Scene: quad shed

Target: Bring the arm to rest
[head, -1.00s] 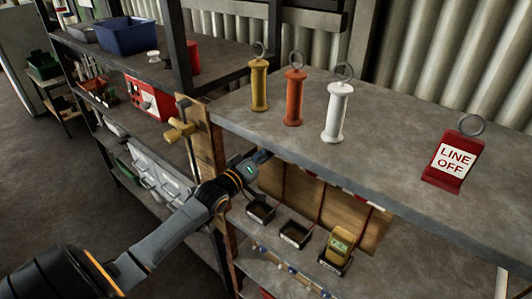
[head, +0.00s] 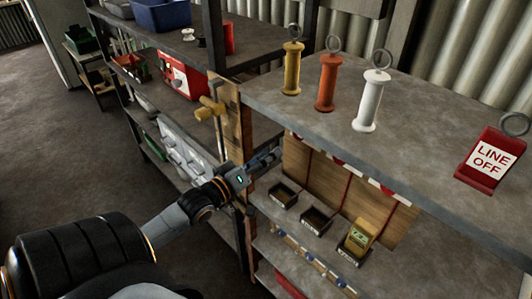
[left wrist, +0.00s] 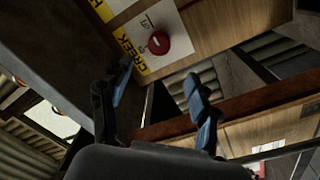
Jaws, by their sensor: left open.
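My left arm reaches in from the left in the head view. Its gripper (head: 268,158) is at the left end of the work shelf, just below the level of the grey top, near the wooden post. In the left wrist view the two blue-tipped fingers (left wrist: 157,82) stand apart with nothing between them. Beyond them is a wooden board with a round red knob (left wrist: 159,43) on a white plate and yellow labels. My right gripper is in neither view.
The grey shelf top (head: 410,140) holds yellow (head: 292,70), orange (head: 327,85) and white (head: 369,103) handles and a red LINE OFF block (head: 490,162). Small black trays (head: 315,219) sit below. A brass-coloured lever (head: 210,108) is on the wooden post. Floor at left is clear.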

